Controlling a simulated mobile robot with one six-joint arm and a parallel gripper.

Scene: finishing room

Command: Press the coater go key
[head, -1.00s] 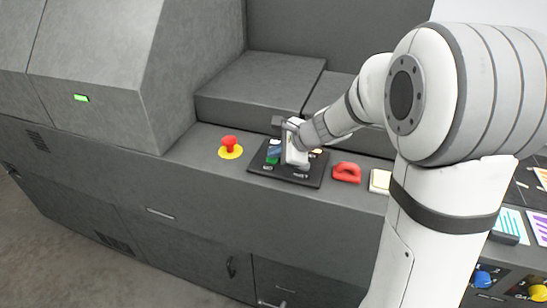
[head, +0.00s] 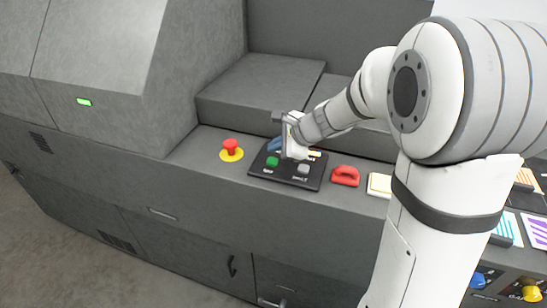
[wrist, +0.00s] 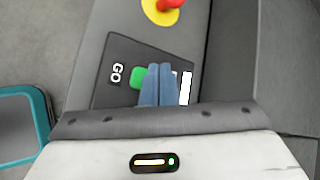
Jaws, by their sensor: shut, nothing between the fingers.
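The coater's black key panel (head: 257,167) lies on the grey machine ledge. Its green go key (head: 272,161) shows at the panel's left side, with a grey key (head: 303,168) to its right. In the wrist view the green key (wrist: 137,77) sits beside the "GO" lettering, and its right part is hidden by my fingers. My gripper (head: 274,145) is shut and empty, its blue fingers together. In the head view the fingertips appear just beyond the green key, apart from it. In the wrist view the gripper (wrist: 160,68) overlaps the key's right edge.
A red mushroom button on a yellow base (head: 231,150) stands left of the panel. A red handle-shaped piece (head: 345,176) and a pale block (head: 379,184) lie to its right. A raised grey housing (head: 260,88) rises behind the ledge. A teal-edged object (wrist: 45,105) shows in the wrist view.

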